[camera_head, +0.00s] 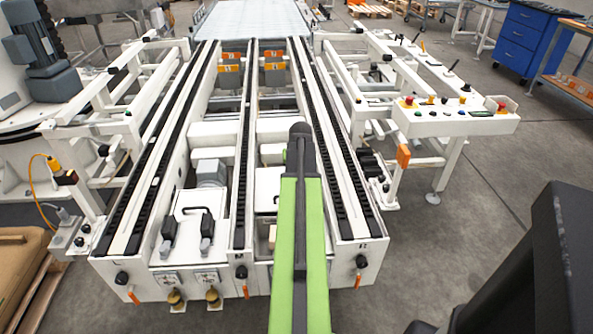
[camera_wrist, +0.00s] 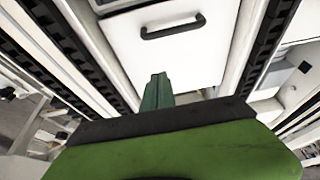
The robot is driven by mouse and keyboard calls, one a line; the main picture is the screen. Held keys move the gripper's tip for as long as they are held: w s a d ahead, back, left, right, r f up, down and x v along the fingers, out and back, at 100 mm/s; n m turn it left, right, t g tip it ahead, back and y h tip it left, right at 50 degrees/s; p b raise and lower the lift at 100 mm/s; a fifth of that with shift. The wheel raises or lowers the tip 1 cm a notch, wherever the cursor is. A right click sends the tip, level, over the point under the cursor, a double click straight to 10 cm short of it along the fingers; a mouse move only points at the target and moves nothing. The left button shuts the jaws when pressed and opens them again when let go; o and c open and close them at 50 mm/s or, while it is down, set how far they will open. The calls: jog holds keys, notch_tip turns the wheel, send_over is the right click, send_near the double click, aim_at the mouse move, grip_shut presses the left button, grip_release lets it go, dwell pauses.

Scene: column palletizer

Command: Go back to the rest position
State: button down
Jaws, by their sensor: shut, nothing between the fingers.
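My gripper (camera_wrist: 157,92) shows in the wrist view as green fingers close together, with nothing between them. They are above a white panel (camera_wrist: 185,60) with a black handle (camera_wrist: 172,27). In the head view my green arm reaches forward from the bottom over the chain conveyor (camera_head: 245,130), right of its middle rail. The fingers cannot be made out there.
The white conveyor frame has several black chain tracks running away from me. A control panel (camera_head: 455,118) with buttons stands at the right. A blue drawer cabinet (camera_head: 528,42) is at the far right. Brown board (camera_head: 22,250) lies at the lower left. Grey floor is clear at right.

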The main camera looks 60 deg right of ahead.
jog(key=p+v, duration=0.1)
jog(key=v, duration=0.2)
jog(key=shift+w, duration=0.1)
